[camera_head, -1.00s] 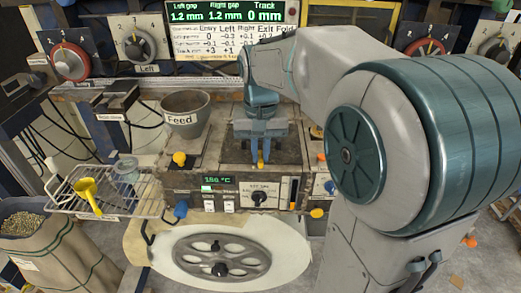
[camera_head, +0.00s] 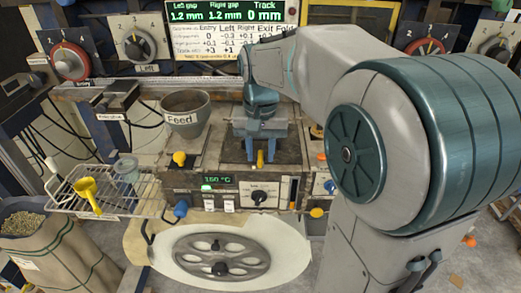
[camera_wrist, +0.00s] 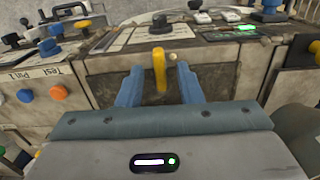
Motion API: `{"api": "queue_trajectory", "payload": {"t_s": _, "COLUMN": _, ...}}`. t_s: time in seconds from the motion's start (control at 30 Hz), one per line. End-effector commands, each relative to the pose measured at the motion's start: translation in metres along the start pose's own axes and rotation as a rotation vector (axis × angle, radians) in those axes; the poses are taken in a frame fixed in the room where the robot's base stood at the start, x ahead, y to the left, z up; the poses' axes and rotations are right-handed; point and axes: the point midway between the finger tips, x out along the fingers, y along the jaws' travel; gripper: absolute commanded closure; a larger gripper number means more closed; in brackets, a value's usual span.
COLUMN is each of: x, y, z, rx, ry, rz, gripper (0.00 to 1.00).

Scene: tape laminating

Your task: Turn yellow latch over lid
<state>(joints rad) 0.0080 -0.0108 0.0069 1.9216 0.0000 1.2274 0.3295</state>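The yellow latch (camera_wrist: 159,70) stands as a short yellow bar at the edge of the machine's top in the wrist view. It also shows in the head view (camera_head: 260,158), below my gripper. My gripper (camera_head: 259,149) is open, with its blue fingers pointing down at the machine top. In the wrist view my gripper (camera_wrist: 158,86) has one finger on each side of the latch, with a gap on both sides. The lid seems to be the dark, worn top plate (camera_head: 232,153) under my gripper, partly hidden by it. I cannot tell whether the latch overlaps it.
A grey Feed pot (camera_head: 186,113) stands left of my gripper. Another yellow knob (camera_head: 180,159) sits on the left block. A wire rack (camera_head: 135,200) holds a yellow scoop (camera_head: 88,190) and a clear jar (camera_head: 126,169). The control panel (camera_head: 240,194) is below the machine top.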

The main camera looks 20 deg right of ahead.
Motion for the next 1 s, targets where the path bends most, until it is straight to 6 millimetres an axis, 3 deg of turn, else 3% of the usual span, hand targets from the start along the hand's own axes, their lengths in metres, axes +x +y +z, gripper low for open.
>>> {"api": "queue_trajectory", "payload": {"t_s": 0.27, "x": -0.007, "y": 0.0, "z": 0.0, "rx": -0.001, "ry": -0.001, "rz": 0.0, "gripper": 0.67}}
{"api": "queue_trajectory", "payload": {"t_s": 0.37, "x": -0.022, "y": 0.0, "z": 0.0, "rx": -0.001, "ry": 0.002, "rz": -0.001, "gripper": 0.67}}
{"api": "queue_trajectory", "payload": {"t_s": 0.7, "x": -0.099, "y": 0.0, "z": -0.001, "rx": 0.0, "ry": 0.002, "rz": 0.0, "gripper": 0.67}}
{"api": "queue_trajectory", "payload": {"t_s": 1.0, "x": -0.135, "y": 0.0, "z": -0.001, "rx": 0.0, "ry": 0.0, "rz": 0.0, "gripper": 0.67}}
